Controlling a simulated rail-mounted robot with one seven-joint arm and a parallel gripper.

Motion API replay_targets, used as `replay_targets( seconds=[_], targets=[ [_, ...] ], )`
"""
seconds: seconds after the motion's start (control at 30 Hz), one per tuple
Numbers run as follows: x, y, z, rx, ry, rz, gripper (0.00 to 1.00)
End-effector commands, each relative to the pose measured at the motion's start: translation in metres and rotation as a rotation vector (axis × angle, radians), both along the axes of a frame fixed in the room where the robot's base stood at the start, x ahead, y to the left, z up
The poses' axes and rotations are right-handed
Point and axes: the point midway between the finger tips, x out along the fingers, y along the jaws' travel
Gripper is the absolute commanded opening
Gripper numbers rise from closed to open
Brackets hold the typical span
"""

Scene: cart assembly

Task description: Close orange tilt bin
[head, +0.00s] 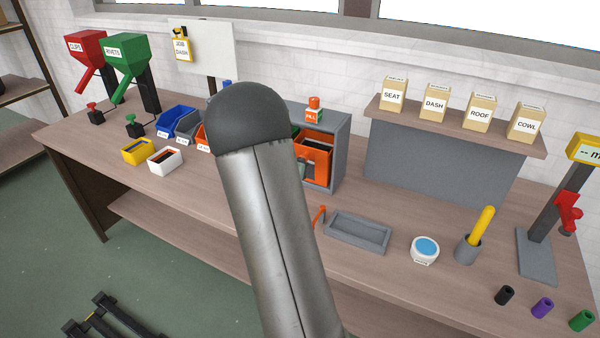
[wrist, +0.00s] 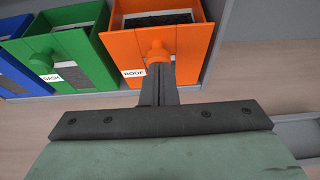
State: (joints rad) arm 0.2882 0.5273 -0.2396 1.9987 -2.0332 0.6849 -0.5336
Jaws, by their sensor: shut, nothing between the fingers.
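The orange tilt bin (wrist: 190,42), labelled ROOF, is tipped open in the grey housing, and dark contents show inside it. A round orange knob (wrist: 158,52) stands out from its front. In the head view, the orange bin (head: 318,143) is at the right end of the housing, right of my arm. My gripper (wrist: 160,70) is shut and empty, with its fingertips at the knob in the wrist view. I cannot tell whether they touch it. In the head view my arm hides most of the gripper and the housing's left part.
A green bin (wrist: 75,55) labelled DASH and a blue bin (wrist: 12,60) stand left of the orange one, also tipped out. A grey tray (head: 357,232) with an orange lever lies to the right on the bench. A blue-topped round pot (head: 425,250) stands beyond it.

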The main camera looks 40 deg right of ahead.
Motion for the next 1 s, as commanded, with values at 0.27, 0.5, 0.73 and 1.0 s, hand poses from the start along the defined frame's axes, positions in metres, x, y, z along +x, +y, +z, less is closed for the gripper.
replay_targets(
  seconds=[0.27,0.5,0.73,1.0],
  targets=[
    [0.005,-0.015,0.008,-0.003,-0.002,0.000,0.00],
    [0.006,-0.019,0.011,-0.004,-0.001,-0.002,0.00],
    [0.005,-0.021,0.012,-0.007,-0.002,-0.005,0.00],
    [0.002,-0.015,0.012,-0.008,-0.004,-0.006,0.00]
  ],
)
